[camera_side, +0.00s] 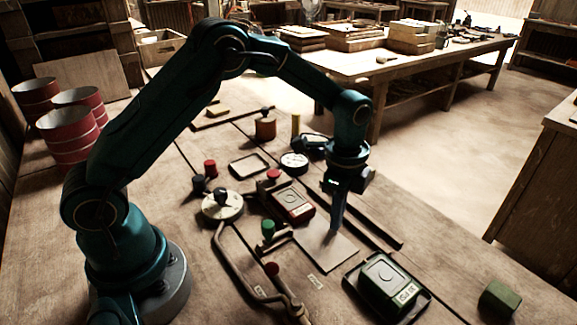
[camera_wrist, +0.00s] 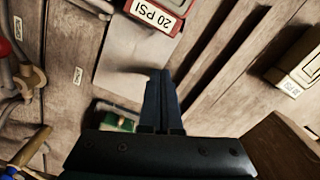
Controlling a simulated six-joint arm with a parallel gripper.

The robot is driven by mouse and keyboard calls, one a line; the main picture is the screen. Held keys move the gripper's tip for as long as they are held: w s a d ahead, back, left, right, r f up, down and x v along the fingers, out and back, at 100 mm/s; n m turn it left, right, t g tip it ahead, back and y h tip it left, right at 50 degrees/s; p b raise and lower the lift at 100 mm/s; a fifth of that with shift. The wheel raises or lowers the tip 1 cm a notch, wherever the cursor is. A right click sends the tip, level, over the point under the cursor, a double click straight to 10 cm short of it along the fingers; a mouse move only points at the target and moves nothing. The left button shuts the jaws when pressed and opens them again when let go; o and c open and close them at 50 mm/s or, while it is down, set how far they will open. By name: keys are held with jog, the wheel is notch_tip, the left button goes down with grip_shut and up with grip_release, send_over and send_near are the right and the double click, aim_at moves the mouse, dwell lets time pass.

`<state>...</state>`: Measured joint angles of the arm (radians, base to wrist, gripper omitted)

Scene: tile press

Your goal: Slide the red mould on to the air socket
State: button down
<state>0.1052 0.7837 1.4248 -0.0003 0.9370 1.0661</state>
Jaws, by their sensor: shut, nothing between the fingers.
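The red mould (camera_side: 291,203) lies flat on the bench between dark rails, just beyond a pale plate (camera_side: 328,253). In the wrist view the red mould (camera_wrist: 157,12) is cut off by the top edge, its "20 PSI" label facing me. My gripper (camera_side: 335,226) is shut and empty, pointing down over the plate, on the near side of the mould and apart from it. Its fingertips (camera_wrist: 160,75) show over the plate's right edge in the wrist view. I cannot tell for certain which part is the air socket; a pipe with a green knob (camera_side: 268,228) runs beside the plate.
A green mould (camera_side: 383,280) sits in a dark tray to the right. A green block (camera_side: 498,297) lies farther right. A dark rail (camera_side: 372,229) runs behind the plate.

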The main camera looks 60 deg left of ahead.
aim_at(318, 221)
jog(key=shift+s+a+r, duration=0.1)
jog(key=shift+s+a, duration=0.25)
jog(key=shift+a, duration=0.5)
jog(key=shift+s+a+r, duration=0.1)
jog(key=shift+s+a, duration=0.2)
jog(key=shift+a, duration=0.55)
